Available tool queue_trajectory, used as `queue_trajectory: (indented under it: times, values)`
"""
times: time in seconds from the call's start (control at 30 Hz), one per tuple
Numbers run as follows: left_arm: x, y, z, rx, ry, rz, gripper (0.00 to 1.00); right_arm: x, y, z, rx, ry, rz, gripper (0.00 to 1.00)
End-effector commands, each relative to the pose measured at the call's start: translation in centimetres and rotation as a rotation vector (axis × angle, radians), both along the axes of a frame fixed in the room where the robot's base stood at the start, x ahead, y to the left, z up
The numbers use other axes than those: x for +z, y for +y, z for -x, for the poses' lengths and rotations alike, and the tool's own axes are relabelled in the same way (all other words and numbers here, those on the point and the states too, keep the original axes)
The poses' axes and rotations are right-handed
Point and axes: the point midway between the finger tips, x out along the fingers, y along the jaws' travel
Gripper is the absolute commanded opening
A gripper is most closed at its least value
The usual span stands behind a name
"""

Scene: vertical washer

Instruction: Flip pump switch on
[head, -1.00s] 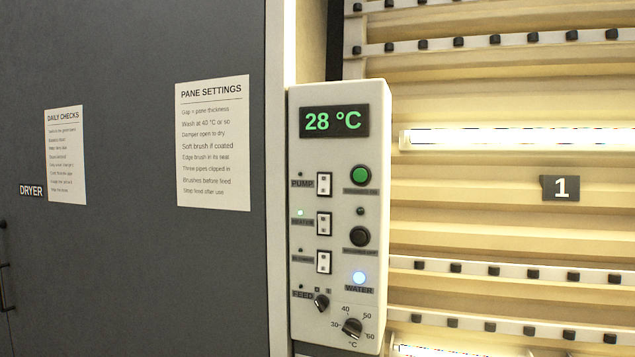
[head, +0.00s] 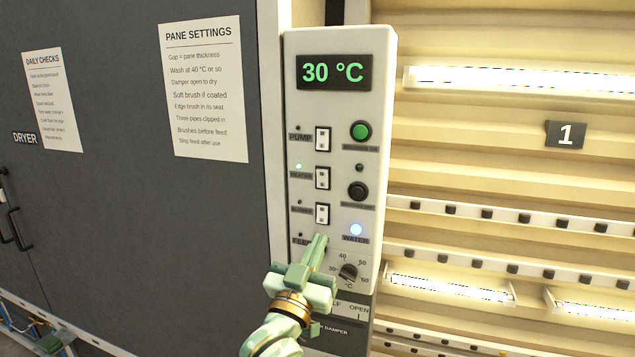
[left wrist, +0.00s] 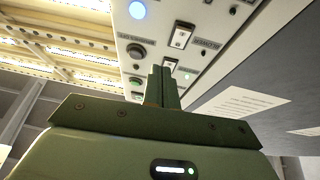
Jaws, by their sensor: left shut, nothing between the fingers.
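The pump switch (head: 322,139) is the top white rocker on the control panel (head: 340,50), beside the PUMP label, and the small lamp above that label is dark. Below it are the heater switch (head: 322,178), with a green lamp lit beside it, and a third rocker (head: 322,214). My left gripper (head: 318,242) is shut and empty, its fingertips over the FEED knob area, below the three rockers. The FEED knob is hidden behind it. In the left wrist view the shut fingers (left wrist: 165,75) point toward the panel. My right gripper is not in view.
The display (head: 334,72) reads 30 °C. A green button (head: 361,131), a black button (head: 358,191), a lit water lamp (head: 356,230) and a temperature dial (head: 348,271) are close by. The dark dryer door (head: 110,200) stands left, washer rails right.

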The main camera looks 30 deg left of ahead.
Motion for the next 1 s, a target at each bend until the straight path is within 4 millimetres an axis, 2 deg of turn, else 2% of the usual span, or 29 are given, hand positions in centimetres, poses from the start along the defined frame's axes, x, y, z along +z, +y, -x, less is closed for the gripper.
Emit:
queue_trajectory:
  times: [0.03,0.1,0.23,0.37,0.73,0.87,1.0]
  values:
    - [2.6,0.4,1.3,0.013,-0.059,-0.005,0.0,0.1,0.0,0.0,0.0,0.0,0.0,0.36]
    - [5.3,0.8,3.1,0.03,-0.13,-0.014,0.0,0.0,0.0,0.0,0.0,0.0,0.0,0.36]
    - [8.3,1.0,5.4,0.043,-0.211,-0.026,0.0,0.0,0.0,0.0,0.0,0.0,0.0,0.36]
    - [9.2,1.0,6.1,0.045,-0.237,-0.031,0.0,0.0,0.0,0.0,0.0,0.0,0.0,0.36]
    - [9.5,1.0,5.7,0.044,-0.237,-0.031,0.0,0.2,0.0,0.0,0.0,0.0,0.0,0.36]
    - [10.6,1.3,4.6,0.043,-0.239,-0.032,0.0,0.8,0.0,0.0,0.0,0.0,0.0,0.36]
    - [12.5,1.8,2.5,0.044,-0.239,-0.031,0.0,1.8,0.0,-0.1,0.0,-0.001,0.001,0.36]
